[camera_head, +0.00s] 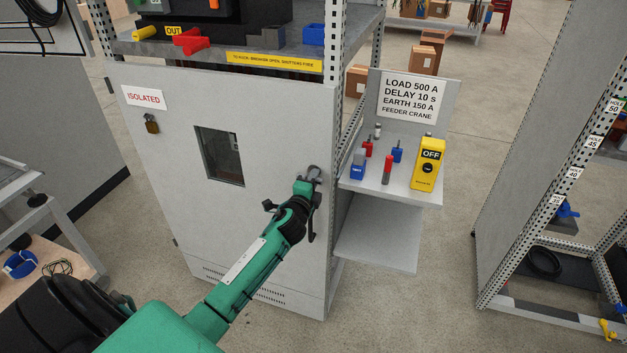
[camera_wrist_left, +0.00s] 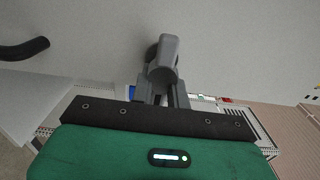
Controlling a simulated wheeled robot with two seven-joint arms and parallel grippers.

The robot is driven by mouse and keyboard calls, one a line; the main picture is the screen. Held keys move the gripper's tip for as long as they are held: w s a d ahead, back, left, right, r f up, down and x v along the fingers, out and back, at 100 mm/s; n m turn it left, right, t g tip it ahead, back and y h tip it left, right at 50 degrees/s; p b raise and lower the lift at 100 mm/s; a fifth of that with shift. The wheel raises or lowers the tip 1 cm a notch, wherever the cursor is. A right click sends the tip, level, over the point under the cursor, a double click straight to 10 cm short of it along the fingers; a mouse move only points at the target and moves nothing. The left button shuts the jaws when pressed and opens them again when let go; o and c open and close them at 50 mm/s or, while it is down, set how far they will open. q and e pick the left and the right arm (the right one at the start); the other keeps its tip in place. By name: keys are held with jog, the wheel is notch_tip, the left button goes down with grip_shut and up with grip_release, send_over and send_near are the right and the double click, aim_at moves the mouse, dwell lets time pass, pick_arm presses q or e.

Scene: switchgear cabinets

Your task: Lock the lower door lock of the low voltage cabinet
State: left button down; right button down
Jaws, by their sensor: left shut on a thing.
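The low voltage cabinet's grey door (camera_head: 220,225) is closed or nearly so, with a small dark window. My left gripper (camera_head: 309,181) is at the door's right edge, below the equipment shelf. In the left wrist view, its fingers (camera_wrist_left: 160,92) are shut on a grey lock knob (camera_wrist_left: 163,58) standing out from the door. The fingers and my green hand hide the lock's base, so its turn angle cannot be told. A black handle bar (camera_wrist_left: 22,49) shows beside it at the left of the wrist view. My right gripper is not in view.
A side shelf (camera_head: 397,187) right of the door carries a yellow OFF box (camera_head: 428,164) and several small red and blue parts. A padlock (camera_head: 152,123) hangs under the ISOLATED sign (camera_head: 144,97). Open floor lies between the cabinet and the right-hand rack (camera_head: 532,160).

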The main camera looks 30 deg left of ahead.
pick_arm(q)
jog(key=c, duration=1.4)
grip_release()
jog(key=shift+o, duration=0.2)
jog(key=shift+s, duration=0.1)
jog(key=b+v, duration=0.3)
jog(key=v, duration=1)
jog(key=shift+s, duration=0.35)
jog(key=shift+f, duration=0.1)
